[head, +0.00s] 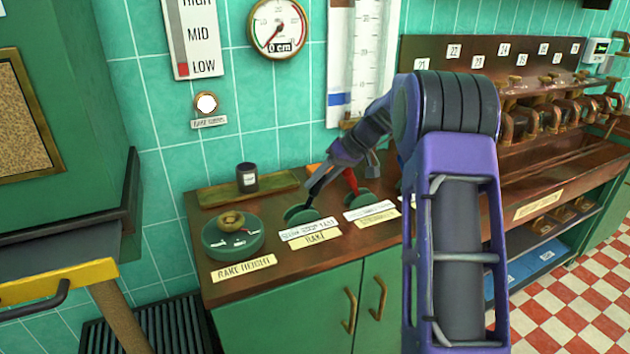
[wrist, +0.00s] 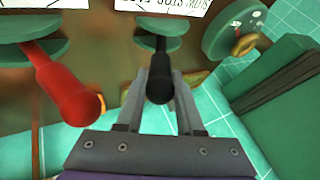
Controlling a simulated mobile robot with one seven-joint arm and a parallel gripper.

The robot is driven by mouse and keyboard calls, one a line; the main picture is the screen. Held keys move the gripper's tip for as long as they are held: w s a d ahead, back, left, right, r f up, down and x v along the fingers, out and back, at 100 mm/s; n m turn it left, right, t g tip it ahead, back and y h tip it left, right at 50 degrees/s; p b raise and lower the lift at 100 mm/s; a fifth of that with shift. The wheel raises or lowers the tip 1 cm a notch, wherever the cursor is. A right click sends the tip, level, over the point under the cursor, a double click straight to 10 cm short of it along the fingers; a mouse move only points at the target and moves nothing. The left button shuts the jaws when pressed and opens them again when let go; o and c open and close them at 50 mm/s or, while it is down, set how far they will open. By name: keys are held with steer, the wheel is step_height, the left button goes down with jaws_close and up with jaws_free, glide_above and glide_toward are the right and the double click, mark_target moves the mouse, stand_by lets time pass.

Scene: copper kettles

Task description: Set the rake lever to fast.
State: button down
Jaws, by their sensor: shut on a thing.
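The rake lever (head: 309,203) is a black handle on a round green base, behind a white SLOW STOP FAST label (head: 309,230) and a RAKE plate (head: 315,238). In the head view it leans up and to the right; its exact setting I cannot tell. My gripper (head: 318,186) is at the lever's upper end, partly hidden by my own arm. In the wrist view, the black handle (wrist: 159,88) stands between the two grey fingers of my gripper (wrist: 160,76), which is shut on it.
A red lever (head: 350,181) stands close to the right, and also shows in the wrist view (wrist: 66,85). The round green rake height dial (head: 232,240) is to the left. A dark cup (head: 247,178) stands behind on a tray. A gauge (head: 278,27) hangs on the wall.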

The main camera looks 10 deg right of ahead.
steer(key=c, duration=0.6)
jaws_free()
steer(key=shift+o, duration=0.2)
steer(key=shift+d, duration=0.1)
steer(key=p+v, duration=0.2)
steer(key=v, duration=1.5)
steer(key=shift+r, duration=0.15)
